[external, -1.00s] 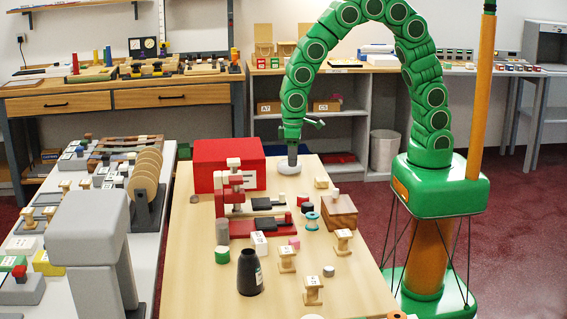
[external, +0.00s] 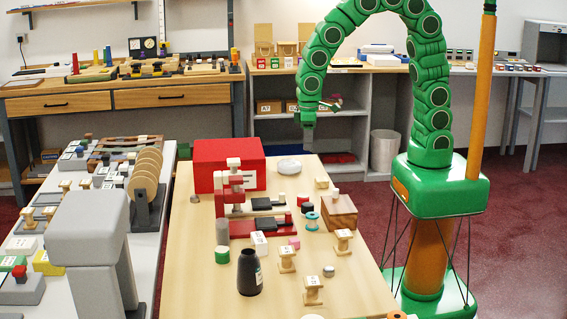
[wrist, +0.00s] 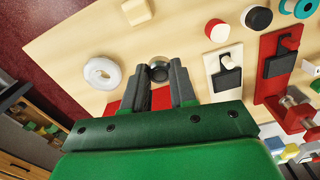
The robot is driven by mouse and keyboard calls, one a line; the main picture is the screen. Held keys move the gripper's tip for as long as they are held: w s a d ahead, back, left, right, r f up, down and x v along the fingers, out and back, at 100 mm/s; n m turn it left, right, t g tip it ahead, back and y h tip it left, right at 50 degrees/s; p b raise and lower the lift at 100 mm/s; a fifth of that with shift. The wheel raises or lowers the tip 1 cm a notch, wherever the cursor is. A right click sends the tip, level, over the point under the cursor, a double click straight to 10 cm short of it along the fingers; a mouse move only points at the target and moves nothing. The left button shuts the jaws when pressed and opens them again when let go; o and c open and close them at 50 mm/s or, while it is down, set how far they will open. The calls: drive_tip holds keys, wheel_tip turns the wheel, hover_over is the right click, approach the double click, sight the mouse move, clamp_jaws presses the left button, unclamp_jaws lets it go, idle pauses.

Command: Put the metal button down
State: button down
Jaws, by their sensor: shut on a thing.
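The metal button (wrist: 159,70) is a small, round, dark grey and silvery piece. It sits between the fingertips of my gripper (wrist: 160,84) in the wrist view, and the jaws are shut on it. In the external view my gripper (external: 308,138) hangs just above and beyond the far edge of the wooden counter (external: 200,265) as seen there, right of a round whitish dish (external: 289,165). The button is too small to make out in that view. The dish, a white ring in the wrist view (wrist: 102,72), lies apart from my fingers.
A red box (external: 212,150) stands at the counter's far left. A red press-like stand (external: 225,200), black pads, a wooden block (external: 338,212), spools (external: 343,240) and a dark bottle (external: 250,272) crowd the middle. Bare wood shows along the left front.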

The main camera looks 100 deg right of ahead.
drive_tip(key=w+d+r+n, duration=0.2)
drive_tip(key=w+d+r, duration=0.7)
drive_tip(key=w+d, duration=0.15)
hover_over(228, 149)
drive_tip(key=f, duration=0.8)
drive_tip(key=shift+s+d+f, duration=0.1)
drive_tip(key=shift+s, duration=0.1)
drive_tip(key=shift+w+f, duration=0.25)
drive_tip(key=shift+f, duration=1.55)
drive_tip(key=shift+f, duration=0.1)
drive_tip(key=c, duration=0.9)
unclamp_jaws()
